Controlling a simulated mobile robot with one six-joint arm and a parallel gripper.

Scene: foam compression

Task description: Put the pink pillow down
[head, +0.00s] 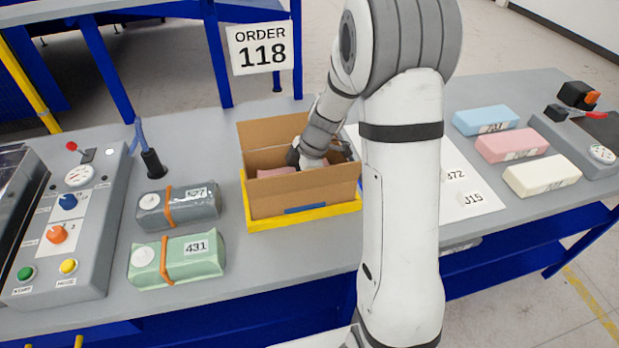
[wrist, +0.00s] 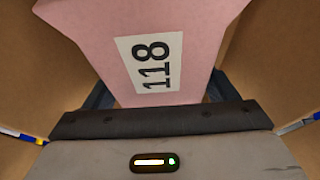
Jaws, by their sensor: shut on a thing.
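The pink pillow (wrist: 185,25) carries a white label reading 118 and fills the upper middle of the wrist view. In the head view a bit of it (head: 276,173) shows inside the open cardboard box (head: 300,196). My gripper (wrist: 158,100) is shut on the pillow, with a dark finger at each side of it. In the head view my gripper (head: 312,160) reaches down into the box. The box walls stand on both sides in the wrist view. The pillow's underside is hidden, so I cannot tell whether it touches the box floor.
The box stands in a yellow tray (head: 305,216). Left of it lie a grey strapped pillow (head: 180,207) and a green one (head: 177,259), beside a control panel (head: 75,225). Blue, pink and cream foam blocks (head: 511,146) lie at right. A sign (head: 263,47) reads ORDER 118.

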